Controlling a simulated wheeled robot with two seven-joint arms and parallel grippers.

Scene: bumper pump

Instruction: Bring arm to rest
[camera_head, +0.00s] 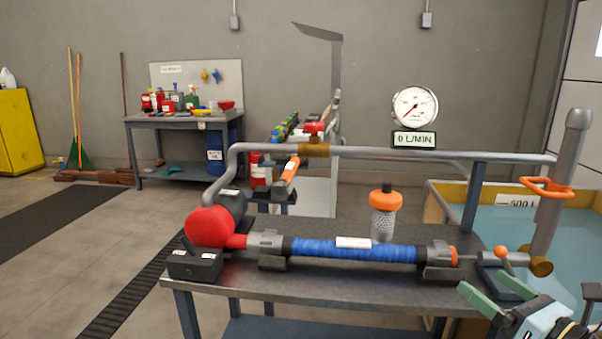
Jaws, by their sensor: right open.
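My right gripper (482,268) comes in from the lower right with its two green fingers spread apart. It is open and empty near the right end of the metal pump table (335,290). The fingers are close to the lever with the orange ball knob (502,251); whether they touch it I cannot tell. A blue tube (320,250) lies level in dark clamps between the red pump head (210,227) and the lever end. My left gripper is out of the picture.
A strainer with an orange cap (384,222) stands behind the tube. Grey piping (440,154) runs above it, with a gauge (415,105) reading 0 L/MIN. A water tank (437,206) stands at the right. A switch box (194,262) sits at the left.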

